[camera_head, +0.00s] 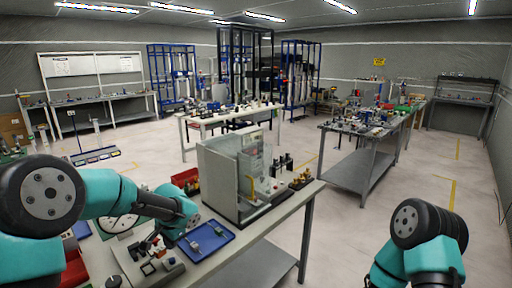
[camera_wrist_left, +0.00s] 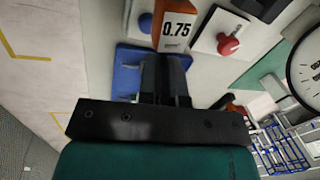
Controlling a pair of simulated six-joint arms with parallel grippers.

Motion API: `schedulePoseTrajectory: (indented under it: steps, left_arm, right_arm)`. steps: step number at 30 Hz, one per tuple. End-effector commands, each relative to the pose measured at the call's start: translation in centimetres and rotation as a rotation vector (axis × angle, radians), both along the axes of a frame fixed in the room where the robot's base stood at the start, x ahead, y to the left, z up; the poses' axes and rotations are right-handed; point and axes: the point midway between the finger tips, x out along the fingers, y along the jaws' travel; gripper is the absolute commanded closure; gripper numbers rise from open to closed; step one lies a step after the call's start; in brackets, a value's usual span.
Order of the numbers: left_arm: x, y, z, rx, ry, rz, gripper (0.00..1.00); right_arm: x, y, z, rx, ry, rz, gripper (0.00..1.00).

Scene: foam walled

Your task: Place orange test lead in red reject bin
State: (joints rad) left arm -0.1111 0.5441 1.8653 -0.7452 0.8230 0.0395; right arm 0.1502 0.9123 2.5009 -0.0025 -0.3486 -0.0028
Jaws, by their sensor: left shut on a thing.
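In the left wrist view, my left gripper (camera_wrist_left: 165,60) has its dark fingers close together on an orange piece (camera_wrist_left: 175,28) with a white label reading 0.75. I take it for the orange test lead; no loose cable shows. A red bin (camera_head: 72,270) shows partly at the lower left, behind my arm. Another red bin (camera_head: 185,177) with small parts stands beside the clear-fronted machine. I cannot tell which is the reject bin. My right gripper is out of view.
A blue tray (camera_head: 226,233) with small grey parts lies on the bench just right of my left gripper. The boxy machine (camera_head: 220,170) stands beyond it. A round dial (camera_wrist_left: 308,65) and a red knob (camera_wrist_left: 228,44) show in the wrist view.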

Motion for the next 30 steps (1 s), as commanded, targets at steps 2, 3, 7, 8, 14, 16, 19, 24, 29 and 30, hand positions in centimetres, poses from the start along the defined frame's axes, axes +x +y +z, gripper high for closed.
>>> schedulePoseTrajectory:
  steps: [2, 3, 7, 8, 14, 16, 19, 24, 29, 30]
  left_arm:
    - [-0.7, -1.7, -0.8, 0.001, 0.002, 0.052, 1.00]
    - [-1.0, -2.4, -1.2, 0.000, 0.002, 0.084, 1.00]
    - [-2.2, -4.7, -2.4, 0.001, 0.002, 0.179, 1.00]
    - [-2.4, -5.2, -2.6, 0.001, 0.002, 0.198, 1.00]
    - [-3.5, -6.9, -3.5, 0.000, 0.000, 0.284, 1.00]
    - [-3.6, -7.1, -3.6, 0.000, 0.000, 0.294, 1.00]
    - [-3.6, -7.2, -3.7, 0.000, -0.001, 0.298, 1.00]
    - [-3.6, -7.1, -3.6, 0.000, -0.001, 0.297, 1.00]
    - [-3.6, -7.1, -3.6, 0.000, -0.001, 0.297, 1.00]
    - [-3.6, -7.1, -3.6, 0.000, -0.001, 0.297, 1.00]
  right_arm:
    - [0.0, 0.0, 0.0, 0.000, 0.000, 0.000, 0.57]
    - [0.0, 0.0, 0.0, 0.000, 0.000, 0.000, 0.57]
    - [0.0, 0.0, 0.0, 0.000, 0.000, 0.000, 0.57]
    - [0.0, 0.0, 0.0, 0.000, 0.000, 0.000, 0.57]
    - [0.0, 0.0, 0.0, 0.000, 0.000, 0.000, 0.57]
    - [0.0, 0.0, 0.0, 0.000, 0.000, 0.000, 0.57]
    - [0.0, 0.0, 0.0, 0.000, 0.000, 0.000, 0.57]
    - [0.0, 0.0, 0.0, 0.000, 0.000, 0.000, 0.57]
    - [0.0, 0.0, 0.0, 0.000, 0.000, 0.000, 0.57]
    - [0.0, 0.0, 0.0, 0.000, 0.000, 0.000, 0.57]
